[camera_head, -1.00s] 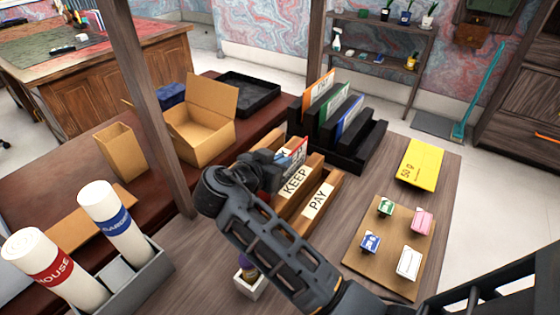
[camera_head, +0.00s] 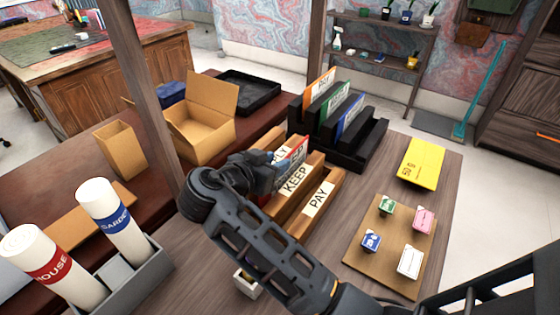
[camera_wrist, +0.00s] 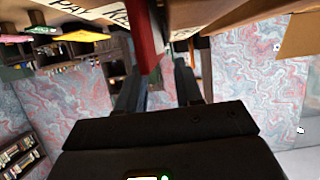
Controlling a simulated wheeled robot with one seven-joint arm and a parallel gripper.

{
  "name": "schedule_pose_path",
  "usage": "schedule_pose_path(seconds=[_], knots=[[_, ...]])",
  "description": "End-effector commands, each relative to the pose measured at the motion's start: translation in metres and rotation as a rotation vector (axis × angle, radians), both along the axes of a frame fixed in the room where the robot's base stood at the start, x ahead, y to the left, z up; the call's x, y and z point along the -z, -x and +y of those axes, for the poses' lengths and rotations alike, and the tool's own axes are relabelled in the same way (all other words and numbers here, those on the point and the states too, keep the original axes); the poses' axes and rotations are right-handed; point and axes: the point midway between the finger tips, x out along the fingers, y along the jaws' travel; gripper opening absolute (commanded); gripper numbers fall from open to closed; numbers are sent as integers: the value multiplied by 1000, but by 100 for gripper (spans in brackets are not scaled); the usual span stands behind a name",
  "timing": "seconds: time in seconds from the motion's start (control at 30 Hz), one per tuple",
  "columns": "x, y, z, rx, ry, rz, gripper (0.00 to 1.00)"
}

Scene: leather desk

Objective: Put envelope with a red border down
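The envelope with a red border (camera_head: 299,152) stands upright in the wooden sorter (camera_head: 322,212), behind the divider labelled KEEP; its lower part is hidden. Its red edge (camera_wrist: 149,38) shows at the top of the wrist view. My gripper (camera_head: 268,172) is just left of the envelope, level with its upper part. In the wrist view the fingers of my gripper (camera_wrist: 160,80) are apart with a gap between them, and the red edge is beyond the tips.
A black sorter (camera_head: 360,146) with coloured labels stands behind the wooden one. A yellow package (camera_head: 421,163) and a board with small stamps (camera_head: 384,260) lie to the right. Boxes (camera_head: 200,125) and paper rolls (camera_head: 112,222) stand to the left.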

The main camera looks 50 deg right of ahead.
Motion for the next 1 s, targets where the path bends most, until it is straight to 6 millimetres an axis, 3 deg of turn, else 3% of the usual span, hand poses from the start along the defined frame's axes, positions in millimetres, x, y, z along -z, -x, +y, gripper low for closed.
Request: schedule_pose_path(seconds=[0.2, 0.4, 0.6, 1.0], knots=[[-16, 0, 44, -3, -1, -3, 35], [-29, 1, 72, -2, 0, -2, 35], [-34, 3, 83, 0, -1, -1, 35], [-35, 3, 83, 0, -1, -1, 35]])
